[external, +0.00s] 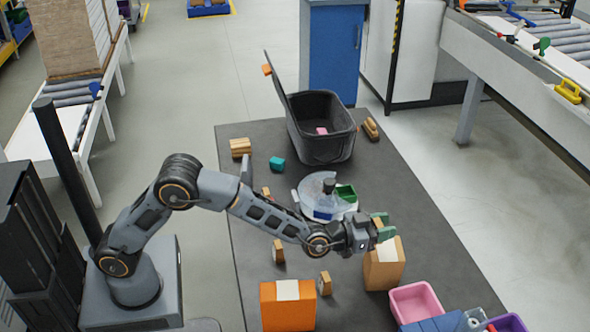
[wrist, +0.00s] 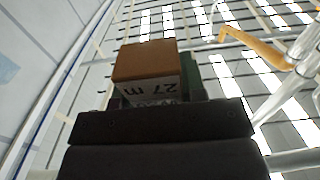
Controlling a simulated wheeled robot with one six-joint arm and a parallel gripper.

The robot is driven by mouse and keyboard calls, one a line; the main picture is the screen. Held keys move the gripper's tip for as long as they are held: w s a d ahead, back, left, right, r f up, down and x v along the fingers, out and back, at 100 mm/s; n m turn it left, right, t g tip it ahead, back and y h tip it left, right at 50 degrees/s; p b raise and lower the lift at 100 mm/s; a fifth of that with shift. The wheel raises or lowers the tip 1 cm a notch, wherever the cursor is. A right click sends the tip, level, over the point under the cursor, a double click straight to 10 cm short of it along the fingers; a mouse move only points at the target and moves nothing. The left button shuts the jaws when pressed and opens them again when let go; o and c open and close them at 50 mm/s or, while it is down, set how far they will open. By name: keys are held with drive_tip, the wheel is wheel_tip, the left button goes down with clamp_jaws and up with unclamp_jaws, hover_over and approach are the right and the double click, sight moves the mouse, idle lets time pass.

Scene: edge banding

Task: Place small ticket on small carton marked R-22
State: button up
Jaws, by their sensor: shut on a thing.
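My gripper (external: 383,227), with green fingers, is at the upper edge of a tan carton (external: 383,272). A green finger (wrist: 190,75) shows behind the block. In the external view I cannot separate the held block from the tan carton, nor tell whether they touch. An orange carton (external: 288,312) with a white patch (external: 287,290) on top stands nearer the camera. I cannot read R-22 on either carton, and no separate ticket is clear.
A pink bin (external: 415,302) and a blue object (external: 436,323) lie at the lower right. A round clear tray (external: 318,205) and a black lidded bin (external: 322,150) stand behind. Small tan pieces (external: 325,284) are scattered on the dark mat (external: 405,215). Conveyors flank the floor.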

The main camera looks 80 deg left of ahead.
drive_tip(key=shift+w+f, duration=0.4)
drive_tip(key=shift+f, duration=1.6)
drive_tip(key=shift+f, duration=0.2)
drive_tip(key=o, duration=1)
drive_tip(key=shift+r, duration=0.1)
